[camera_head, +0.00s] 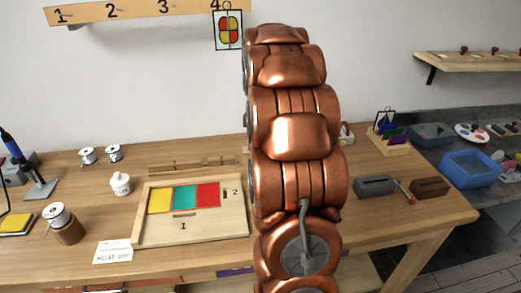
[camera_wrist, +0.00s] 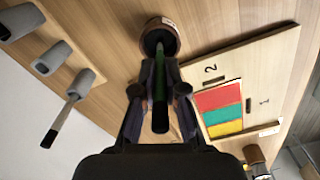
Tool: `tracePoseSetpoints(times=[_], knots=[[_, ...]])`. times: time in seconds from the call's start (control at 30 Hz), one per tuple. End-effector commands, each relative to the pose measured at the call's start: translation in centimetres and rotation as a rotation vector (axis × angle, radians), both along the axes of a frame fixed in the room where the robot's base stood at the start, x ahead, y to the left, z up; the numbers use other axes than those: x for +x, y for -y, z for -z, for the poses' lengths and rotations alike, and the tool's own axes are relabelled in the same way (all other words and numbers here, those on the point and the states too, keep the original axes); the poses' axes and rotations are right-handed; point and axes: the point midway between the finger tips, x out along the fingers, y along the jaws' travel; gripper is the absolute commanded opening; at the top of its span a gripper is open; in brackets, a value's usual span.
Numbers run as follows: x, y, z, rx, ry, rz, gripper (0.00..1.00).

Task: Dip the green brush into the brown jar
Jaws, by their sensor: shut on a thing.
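In the wrist view my gripper (camera_wrist: 159,88) is shut on the green brush (camera_wrist: 160,88). The brush runs along the middle of the picture, its thin far end pointing at the round brown jar (camera_wrist: 171,38). The jar stands on the wooden table, its dark mouth facing me. The far end of the brush overlaps the mouth; I cannot tell whether it is inside or only above it. In the head view my copper arm covers the gripper, the brush and this jar.
A board with yellow, teal and red panels (camera_head: 146,237) lies left of my arm. Grey holders (camera_wrist: 52,57) stand near the wall, one with a dark-tipped stick. Another brown jar (camera_head: 70,233) is at the left. Grey and brown blocks (camera_head: 376,186) lie at the right.

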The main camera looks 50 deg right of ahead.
Motion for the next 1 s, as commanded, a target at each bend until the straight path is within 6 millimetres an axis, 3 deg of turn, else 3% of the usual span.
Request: tracePoseSetpoints(times=[0.37,1.0], knots=[[0.0,0.0,-0.2,0.002,-0.001,0.0,0.0],[0.0,0.0,-4.3,0.0,0.0,0.0,0.0]])
